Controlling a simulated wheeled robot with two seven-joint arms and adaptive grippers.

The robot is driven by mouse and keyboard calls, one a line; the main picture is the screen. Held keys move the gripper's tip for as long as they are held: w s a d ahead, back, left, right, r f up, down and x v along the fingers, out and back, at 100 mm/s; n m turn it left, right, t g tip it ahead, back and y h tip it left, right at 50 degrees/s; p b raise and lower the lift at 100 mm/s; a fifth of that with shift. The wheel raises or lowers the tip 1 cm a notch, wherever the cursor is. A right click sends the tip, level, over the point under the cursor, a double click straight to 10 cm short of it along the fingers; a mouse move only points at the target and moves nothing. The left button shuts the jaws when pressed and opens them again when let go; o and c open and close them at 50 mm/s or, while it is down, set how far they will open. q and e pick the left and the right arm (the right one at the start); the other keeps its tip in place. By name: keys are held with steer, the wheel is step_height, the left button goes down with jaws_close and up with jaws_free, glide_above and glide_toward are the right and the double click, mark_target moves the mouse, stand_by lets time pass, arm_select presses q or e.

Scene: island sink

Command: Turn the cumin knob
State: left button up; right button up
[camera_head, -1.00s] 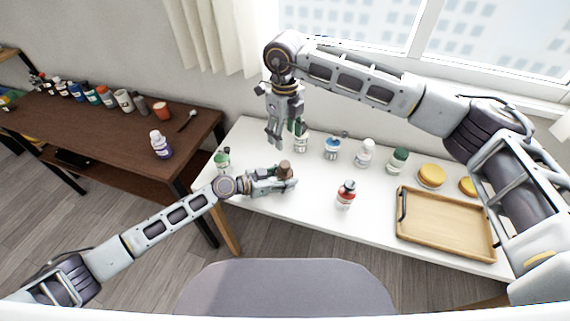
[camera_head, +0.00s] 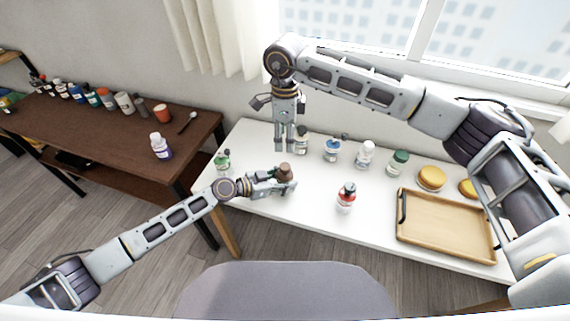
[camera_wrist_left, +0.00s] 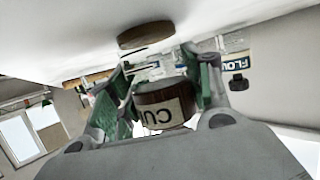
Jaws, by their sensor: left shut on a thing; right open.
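The cumin container has a brown knob (camera_head: 285,169) that shows above my left gripper (camera_head: 287,187) near the left end of the white table. In the left wrist view its brown part (camera_wrist_left: 165,104) bears a label reading "CU", upside down, between the green-padded fingers of my left gripper (camera_wrist_left: 165,85). A brown disc (camera_wrist_left: 146,36) of it shows beyond, against the white surface. My left gripper is shut on the container; the contact is partly hidden. My right gripper (camera_head: 286,148) hangs fingers down, open and empty, behind the container and apart from it.
On the white table (camera_head: 300,215) stand a red-labelled bottle (camera_head: 346,199), a green-labelled jar (camera_head: 222,162), a blue-labelled jar (camera_head: 332,150), a white jar (camera_head: 364,156) and a green-lidded jar (camera_head: 398,163). A wooden tray (camera_head: 445,228) lies right. A brown desk (camera_head: 95,125) stands left.

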mark_target(285, 166)
steer(key=n, duration=1.2)
steer(key=shift+f+n, duration=0.1)
steer(key=shift+n, duration=0.3)
steer(key=shift+f, duration=0.15)
steer(key=shift+f, duration=5.9)
steer(key=c, duration=1.1)
steer(key=shift+o, duration=0.2)
steer(key=shift+m, duration=0.6)
